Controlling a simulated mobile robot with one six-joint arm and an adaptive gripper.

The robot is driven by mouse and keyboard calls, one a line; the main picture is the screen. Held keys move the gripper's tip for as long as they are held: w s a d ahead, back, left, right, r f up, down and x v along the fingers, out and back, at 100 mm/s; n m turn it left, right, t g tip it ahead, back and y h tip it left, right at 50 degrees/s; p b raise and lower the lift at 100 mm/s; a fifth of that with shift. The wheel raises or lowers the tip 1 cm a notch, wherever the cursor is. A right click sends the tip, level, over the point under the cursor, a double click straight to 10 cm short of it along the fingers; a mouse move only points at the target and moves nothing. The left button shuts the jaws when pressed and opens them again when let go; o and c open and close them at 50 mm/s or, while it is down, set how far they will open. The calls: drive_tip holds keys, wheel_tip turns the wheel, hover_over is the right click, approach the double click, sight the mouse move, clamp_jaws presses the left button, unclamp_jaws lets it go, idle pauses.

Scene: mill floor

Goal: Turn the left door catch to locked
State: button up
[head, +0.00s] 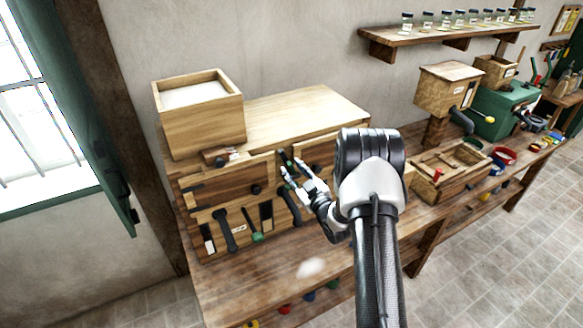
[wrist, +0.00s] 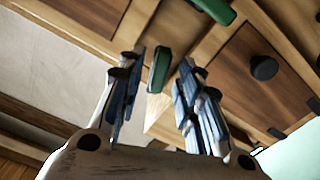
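A wooden cabinet on the bench has a left door (head: 228,181) with a dark round knob (head: 256,189). The knob also shows at the right of the wrist view (wrist: 263,67). A green catch (wrist: 158,70) shows between my fingertips in the wrist view, with space on both sides. A second green piece (wrist: 215,8) is at the top edge there. In the head view a green catch (head: 285,157) stands by the door's right edge, partly behind my gripper (head: 292,178). My gripper is open and empty. I cannot tell from the catch's angle how it is set.
An open wooden box (head: 203,120) stands on the cabinet top. Hand tools, one a green-ended tool (head: 256,236), hang below the left door. A wooden tray (head: 452,170) and a hopper box (head: 447,88) stand to the right. The bench front below the cabinet (head: 250,285) is mostly clear.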

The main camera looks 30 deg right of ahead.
drive_tip(key=shift+w, duration=1.15)
drive_tip(key=shift+c, duration=0.5)
clamp_jaws()
